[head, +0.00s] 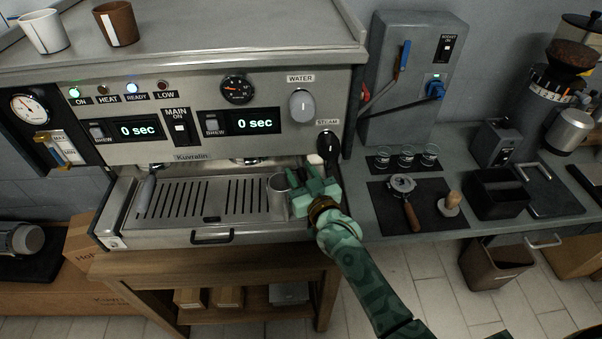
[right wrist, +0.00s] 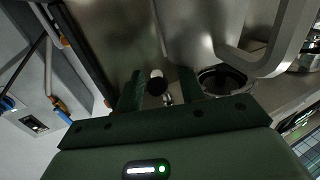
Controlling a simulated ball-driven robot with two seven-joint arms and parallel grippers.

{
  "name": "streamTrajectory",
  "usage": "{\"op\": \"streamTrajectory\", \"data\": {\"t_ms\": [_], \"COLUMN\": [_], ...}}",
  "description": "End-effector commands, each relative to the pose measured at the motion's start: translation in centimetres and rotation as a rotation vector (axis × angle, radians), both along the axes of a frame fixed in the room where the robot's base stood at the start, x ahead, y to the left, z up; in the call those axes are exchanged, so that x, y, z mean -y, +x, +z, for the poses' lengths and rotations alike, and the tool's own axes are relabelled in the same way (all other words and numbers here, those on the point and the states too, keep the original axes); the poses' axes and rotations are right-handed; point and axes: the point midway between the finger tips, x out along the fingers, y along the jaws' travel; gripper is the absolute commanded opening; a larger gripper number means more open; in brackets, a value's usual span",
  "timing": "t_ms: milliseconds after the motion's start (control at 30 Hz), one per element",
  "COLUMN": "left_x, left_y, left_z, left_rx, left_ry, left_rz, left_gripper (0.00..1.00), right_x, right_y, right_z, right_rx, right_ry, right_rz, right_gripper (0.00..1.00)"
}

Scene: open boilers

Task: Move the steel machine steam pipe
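The steel coffee machine (head: 215,75) fills the left and middle of the head view. Its black steam knob (head: 329,145) is on the right of the front panel. Below it a small white piece (head: 315,159), which seems to belong to the steam pipe, shows just above my right gripper (head: 309,177). The rest of the pipe is hidden there. In the right wrist view, my right gripper (right wrist: 161,92) has its fingers apart. A white-and-dark pipe piece (right wrist: 157,80) appears between them, with gaps on both sides; its depth is unclear. My left gripper is out of view.
A steel jug (head: 278,193) stands on the drip tray (head: 190,200), close left of my right gripper; it looms large in the right wrist view (right wrist: 195,35). A grey wall box (head: 411,75) and a counter with a portafilter (head: 405,195) lie to the right.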

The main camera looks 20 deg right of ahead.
Motion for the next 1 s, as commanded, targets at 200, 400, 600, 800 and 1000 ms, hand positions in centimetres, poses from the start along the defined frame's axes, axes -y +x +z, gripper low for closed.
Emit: {"op": "streamTrajectory", "data": {"t_ms": [200,400,600,800,1000], "left_x": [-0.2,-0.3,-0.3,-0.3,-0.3], "left_y": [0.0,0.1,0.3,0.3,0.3], "left_z": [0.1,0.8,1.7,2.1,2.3], "left_rx": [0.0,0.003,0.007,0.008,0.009], "left_ry": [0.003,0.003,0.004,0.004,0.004], "left_rz": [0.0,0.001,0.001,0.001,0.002], "left_gripper": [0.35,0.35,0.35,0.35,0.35], "right_x": [0.1,0.5,1.3,2.0,2.4], "right_y": [-0.2,-2.9,-8.4,-13.2,-15.7], "right_z": [0.0,0.1,0.1,0.0,0.0], "right_rx": [-0.001,-0.002,-0.003,-0.004,-0.001], "right_ry": [0.0,0.0,-0.001,-0.001,-0.001], "right_rz": [0.0,0.0,0.0,0.001,0.001], "right_gripper": [0.39,0.39,0.39,0.39,0.39]}}
